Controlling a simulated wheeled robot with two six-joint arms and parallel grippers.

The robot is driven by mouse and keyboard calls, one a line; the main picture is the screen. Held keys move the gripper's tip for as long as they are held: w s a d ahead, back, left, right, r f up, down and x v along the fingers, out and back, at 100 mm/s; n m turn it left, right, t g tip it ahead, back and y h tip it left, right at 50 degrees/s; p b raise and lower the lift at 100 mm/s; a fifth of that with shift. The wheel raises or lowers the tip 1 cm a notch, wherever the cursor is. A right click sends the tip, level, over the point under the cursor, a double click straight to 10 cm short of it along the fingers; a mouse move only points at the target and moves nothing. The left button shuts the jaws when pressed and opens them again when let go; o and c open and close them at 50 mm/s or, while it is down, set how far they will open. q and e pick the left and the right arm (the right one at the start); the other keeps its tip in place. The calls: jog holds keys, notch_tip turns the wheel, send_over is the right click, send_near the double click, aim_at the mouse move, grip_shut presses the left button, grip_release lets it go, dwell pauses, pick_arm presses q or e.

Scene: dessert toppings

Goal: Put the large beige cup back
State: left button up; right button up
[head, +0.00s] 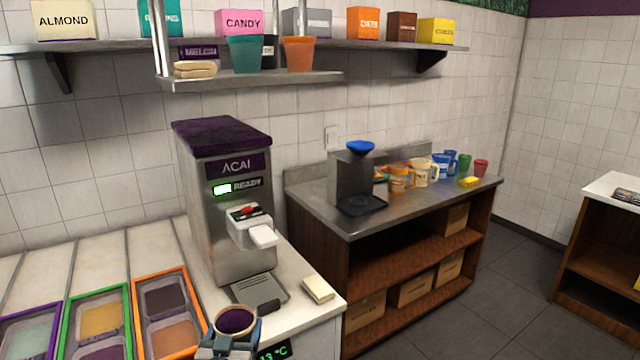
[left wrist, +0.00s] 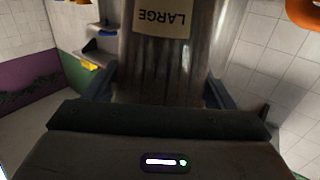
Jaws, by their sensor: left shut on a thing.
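The large beige cup (head: 236,308) is near the bottom of the head view, upright, with a light rim and purple inside. My left gripper (head: 232,338) is shut on it from the near side, in front of the white counter. In the left wrist view the fingers of my left gripper (left wrist: 160,95) stand on both sides of the cup's wall (left wrist: 165,75), which looks dull and streaked. A tag reading LARGE, upside down, shows on it. The cup's lower part is hidden by the gripper in the head view. My right gripper is not in view.
The acai machine (head: 225,200) stands just behind the cup, with its drip tray (head: 257,290) below. Framed topping bins (head: 168,310) are to the left. A beige block (head: 318,289) lies at the counter's right. Shelves (head: 255,80) hold cups and boxes; a metal side table (head: 385,212) carries several mugs.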

pick_arm(q)
jog(key=s+r, duration=0.1)
jog(key=s, duration=1.8)
jog(key=shift+s+a, duration=0.1)
